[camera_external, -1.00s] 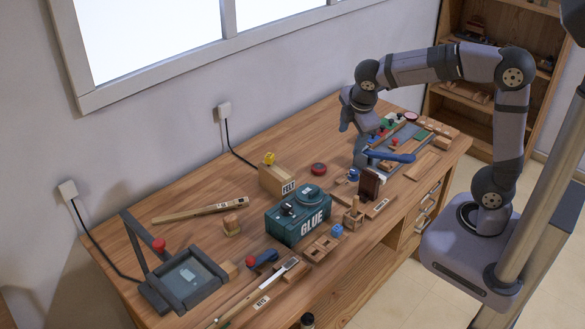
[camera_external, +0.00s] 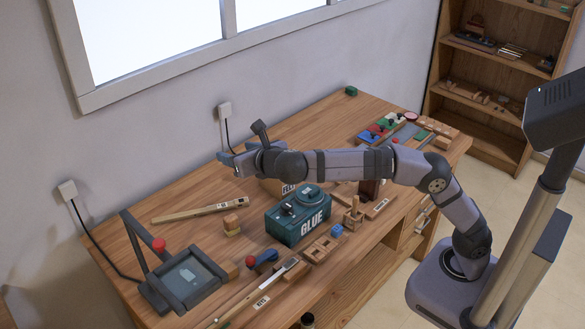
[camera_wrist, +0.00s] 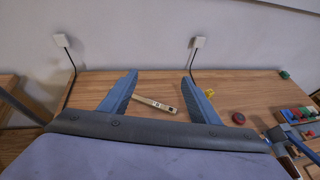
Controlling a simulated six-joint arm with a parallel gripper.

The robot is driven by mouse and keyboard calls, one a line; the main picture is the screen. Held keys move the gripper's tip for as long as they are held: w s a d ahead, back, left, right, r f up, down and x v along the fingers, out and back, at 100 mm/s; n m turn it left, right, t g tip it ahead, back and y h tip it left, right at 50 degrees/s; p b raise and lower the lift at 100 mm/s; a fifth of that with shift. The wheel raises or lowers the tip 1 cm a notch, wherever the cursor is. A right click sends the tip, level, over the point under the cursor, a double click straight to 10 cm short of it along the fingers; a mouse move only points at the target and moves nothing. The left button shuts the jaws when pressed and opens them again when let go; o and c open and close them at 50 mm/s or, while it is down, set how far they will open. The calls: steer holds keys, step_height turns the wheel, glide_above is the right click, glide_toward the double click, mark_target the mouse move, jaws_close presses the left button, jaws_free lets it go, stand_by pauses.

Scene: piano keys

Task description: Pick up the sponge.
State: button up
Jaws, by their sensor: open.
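I cannot pick out a sponge for certain in either view. My gripper (camera_external: 235,164) is above the back of the table, apart from these things. In the wrist view my gripper (camera_wrist: 160,78) has its two blue-grey fingers wide apart with nothing held between them.
A pale wooden bar (camera_external: 200,210) lies on the table; it shows between the fingers in the wrist view (camera_wrist: 155,104). A grey tray frame (camera_external: 187,277) with an upright arm stands at the left. Coloured blocks (camera_external: 378,131) crowd the right end. The back left has bare wood.

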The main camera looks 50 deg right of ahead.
steer(key=a, duration=0.1)
glide_toward(233, 221)
steer(key=x, duration=0.3)
steer(key=shift+d+f, duration=0.2)
steer(key=shift+f, duration=0.1)
steer(key=shift+r+p+x, duration=0.15)
steer(key=shift+p+x, duration=0.45)
steer(key=shift+x, duration=1.2)
steer(key=shift+r+p+x, duration=0.15)
steer(key=shift+p+x, duration=0.4)
steer(key=shift+x, duration=1.3)
steer(key=shift+w+a, duration=0.1)
steer(key=shift+a, duration=0.1)
steer(key=c, duration=1.1)
